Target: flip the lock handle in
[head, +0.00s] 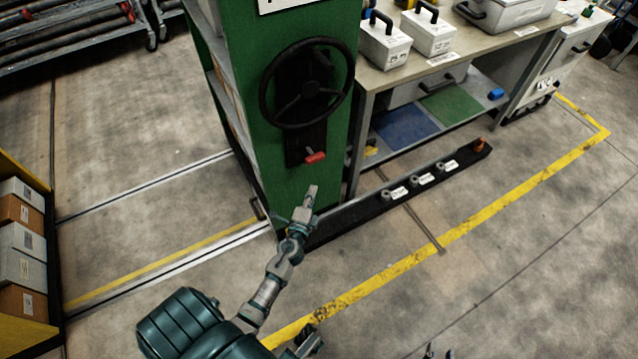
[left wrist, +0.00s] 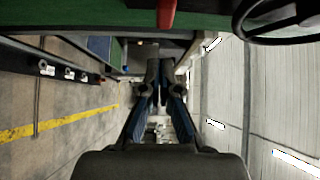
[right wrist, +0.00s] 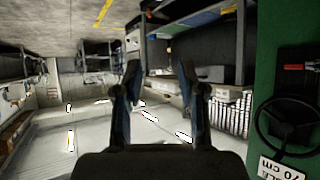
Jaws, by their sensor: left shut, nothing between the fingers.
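The red lock handle (head: 316,157) sits on a black plate below the black handwheel (head: 305,85), on the green cabinet end (head: 265,185). Its red grip points to the right in the head view. In the left wrist view the red handle (left wrist: 166,13) shows at the top edge, just beyond the fingertips. My left gripper (head: 312,190) is shut and empty, a little below the handle and apart from it in the picture; its fingers also show in the left wrist view (left wrist: 160,75). My right gripper (right wrist: 157,72) is open and empty; the handle (right wrist: 300,67) shows at that view's right side.
A workbench (head: 385,75) with white cases stands right of the cabinet. A low black rail (head: 400,195) with labelled fittings runs along the floor in front of it. A shelf with boxes (head: 22,250) stands at the far left. The floor at the right is clear.

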